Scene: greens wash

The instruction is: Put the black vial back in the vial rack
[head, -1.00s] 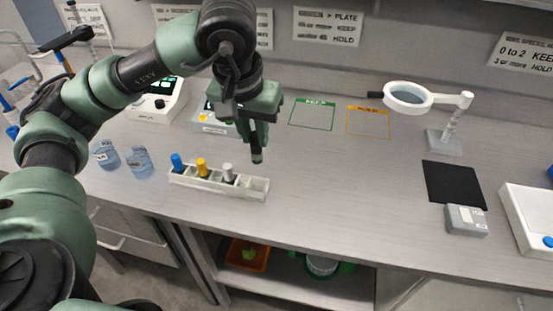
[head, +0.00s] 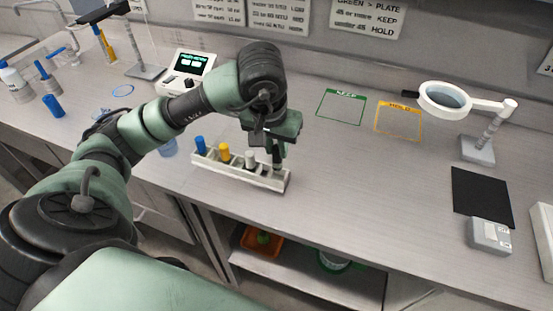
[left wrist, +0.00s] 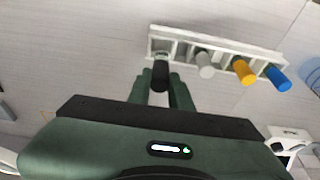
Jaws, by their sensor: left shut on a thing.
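The white vial rack (head: 236,176) stands on the bench with blue (head: 200,146), yellow (head: 224,153) and grey-capped (head: 250,158) vials in it. My left gripper (head: 277,162) points down at the rack's right end in the head view. It is shut on the black vial (left wrist: 160,76), whose dark cap shows between the fingers in the left wrist view. The vial's lower part is at the end compartment beside the grey vial; I cannot tell whether it touches the bottom. The rack also shows in the left wrist view (left wrist: 225,39). My right gripper is not in view.
A green-outlined area (head: 340,107) and a yellow-outlined one (head: 399,123) lie behind the rack. A magnifier (head: 445,98), black mat (head: 482,196) and small grey box (head: 489,235) are at the right. A device with a screen (head: 188,70) stands behind my arm. Bench right of the rack is clear.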

